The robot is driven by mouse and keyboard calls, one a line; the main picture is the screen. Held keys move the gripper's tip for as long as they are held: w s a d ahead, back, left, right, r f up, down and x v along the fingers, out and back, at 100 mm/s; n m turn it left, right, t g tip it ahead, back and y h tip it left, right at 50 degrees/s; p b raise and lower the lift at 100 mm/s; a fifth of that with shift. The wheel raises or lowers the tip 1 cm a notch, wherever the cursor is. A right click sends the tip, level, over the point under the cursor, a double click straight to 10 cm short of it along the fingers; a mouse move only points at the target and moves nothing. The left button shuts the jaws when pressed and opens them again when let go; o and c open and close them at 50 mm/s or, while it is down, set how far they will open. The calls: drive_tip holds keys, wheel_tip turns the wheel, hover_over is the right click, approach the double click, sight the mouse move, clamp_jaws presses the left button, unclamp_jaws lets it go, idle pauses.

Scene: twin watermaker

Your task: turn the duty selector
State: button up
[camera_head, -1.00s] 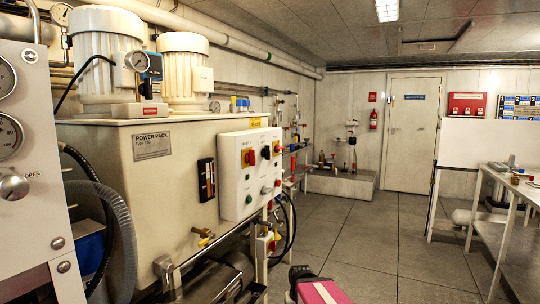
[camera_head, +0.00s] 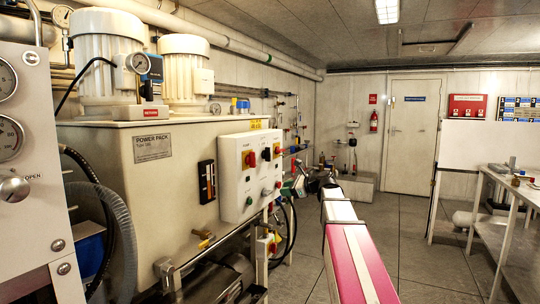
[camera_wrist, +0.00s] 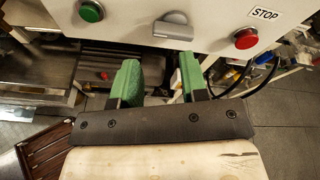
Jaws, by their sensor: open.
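A white control box (camera_head: 236,170) hangs on the front of the power pack. In the wrist view, its lower row has a grey selector handle (camera_wrist: 173,27) between a green button (camera_wrist: 91,11) and a red button (camera_wrist: 246,38) labelled STOP. No label naming the duty selector is readable. My gripper (camera_wrist: 159,76) is open and empty, with its two green fingers apart just below the selector in the picture. They do not touch it. In the head view, my gripper (camera_head: 297,187) is just right of the box.
Black cables (camera_head: 291,225) hang below the box. A white table (camera_head: 505,190) stands at the right. The floor (camera_head: 400,235) between is open.

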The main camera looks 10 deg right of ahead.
sight(268, 154)
wheel_tip(268, 154, up, 14)
drive_tip(key=w+d+m+t+y, duration=0.2)
drive_tip(key=d+m+y, duration=0.1)
drive_tip(key=m, duration=0.1)
drive_tip(key=x, duration=1)
drive_tip(key=shift+s+a+f, duration=0.1)
drive_tip(key=shift+a+f, duration=0.2)
drive_tip(key=shift+a, duration=0.2)
clamp_jaws()
